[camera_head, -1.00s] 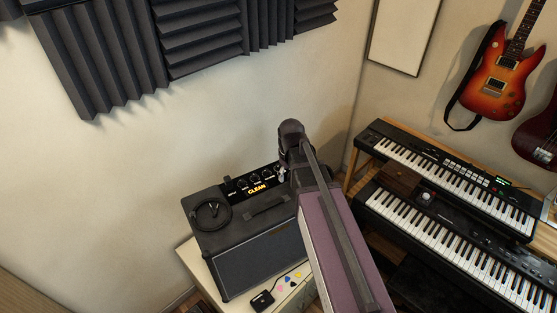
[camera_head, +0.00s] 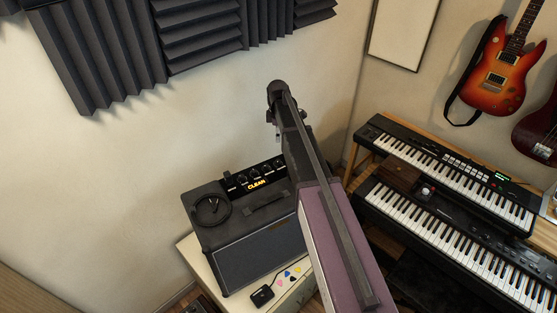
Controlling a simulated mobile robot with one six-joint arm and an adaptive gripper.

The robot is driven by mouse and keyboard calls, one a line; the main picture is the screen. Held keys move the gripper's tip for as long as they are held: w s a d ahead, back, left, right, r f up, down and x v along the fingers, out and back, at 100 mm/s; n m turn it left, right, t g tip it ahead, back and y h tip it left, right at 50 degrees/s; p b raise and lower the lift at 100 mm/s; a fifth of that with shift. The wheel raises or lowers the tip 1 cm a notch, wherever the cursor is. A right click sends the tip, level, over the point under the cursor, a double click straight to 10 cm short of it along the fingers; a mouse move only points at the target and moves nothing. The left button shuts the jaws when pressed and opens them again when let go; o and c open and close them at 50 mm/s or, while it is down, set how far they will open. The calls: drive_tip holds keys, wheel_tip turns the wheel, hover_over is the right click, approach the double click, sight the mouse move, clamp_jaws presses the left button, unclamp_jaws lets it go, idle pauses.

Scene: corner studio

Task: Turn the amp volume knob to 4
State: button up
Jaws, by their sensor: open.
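The amp (camera_head: 262,252) is a dark box with a blue-grey front, standing on a pale cabinet (camera_head: 204,272) left of centre. Its control panel (camera_head: 246,178) at the back top edge has a row of small black knobs and a glowing "CLEAN" sign. The knob labels and settings are too small to read, so I cannot tell which is volume. My arm rises in front of the panel's right end. My gripper (camera_head: 273,118) is at the arm's far end, small and dark, above and behind the panel and apart from the knobs. It looks empty and open; the arm partly hides it.
A coiled black cable (camera_head: 211,208) and a handle (camera_head: 266,204) are on the amp top. A black pedal (camera_head: 262,295) and several coloured picks (camera_head: 289,273) lie before the amp. Two keyboards (camera_head: 440,170) stand at right. Foam panels (camera_head: 110,60) hang on the wall above.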

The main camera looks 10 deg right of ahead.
sight(278, 160)
drive_tip(key=shift+f, duration=0.15)
wheel_tip(278, 160, down, 14)
drive_tip(key=b, duration=1.4)
drive_tip(key=shift+r, duration=0.25)
idle(0.4)
clamp_jaws()
drive_tip(key=shift+d, duration=0.1)
